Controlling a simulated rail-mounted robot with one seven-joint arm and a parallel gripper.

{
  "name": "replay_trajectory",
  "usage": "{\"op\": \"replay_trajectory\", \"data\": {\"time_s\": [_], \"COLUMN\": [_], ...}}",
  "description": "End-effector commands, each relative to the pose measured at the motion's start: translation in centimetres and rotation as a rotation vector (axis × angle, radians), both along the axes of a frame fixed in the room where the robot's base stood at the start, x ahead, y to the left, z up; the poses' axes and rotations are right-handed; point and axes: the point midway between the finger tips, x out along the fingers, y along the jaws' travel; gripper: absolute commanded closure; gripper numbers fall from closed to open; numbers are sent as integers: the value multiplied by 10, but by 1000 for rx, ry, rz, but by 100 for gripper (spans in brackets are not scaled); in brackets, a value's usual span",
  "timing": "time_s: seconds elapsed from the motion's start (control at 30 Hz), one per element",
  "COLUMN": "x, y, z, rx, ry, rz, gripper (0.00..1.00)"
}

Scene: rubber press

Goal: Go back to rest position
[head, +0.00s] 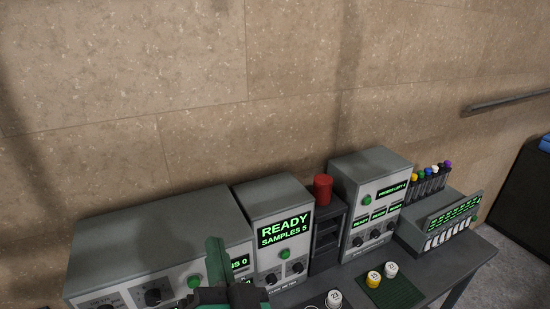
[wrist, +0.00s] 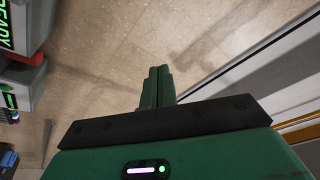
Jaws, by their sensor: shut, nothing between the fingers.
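My gripper shows in the wrist view (wrist: 159,72) with its two green fingers pressed together and nothing between them. It points at open space in front of a beige tiled surface. In the head view a green part of my arm rises at the bottom, in front of the grey machines, and hides part of their fronts. The fingertips cannot be made out clearly there.
Grey machines line the bench, one with a READY display (head: 284,229). A red cylinder (head: 323,188) stands on a dark rack. White-capped (head: 391,269) and yellow-capped (head: 374,279) containers sit on a green mat (head: 402,293). Colored-cap tubes (head: 430,178) stand at right.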

Motion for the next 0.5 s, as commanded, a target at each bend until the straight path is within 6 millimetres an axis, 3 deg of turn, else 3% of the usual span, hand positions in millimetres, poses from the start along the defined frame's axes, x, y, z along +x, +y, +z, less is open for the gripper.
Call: {"op": "replay_trajectory", "data": {"time_s": [0.03,0.1,0.2,0.33,0.5], "x": [-11,-29,-60,-92,-107], "y": [-12,-29,-53,-74,-84], "z": [55,111,173,221,238], "rx": [-94,-227,-377,-495,-543], "ry": [-92,-199,-316,-400,-429], "rz": [-72,-188,-353,-514,-589], "gripper": [100,100,100,100,100]}}
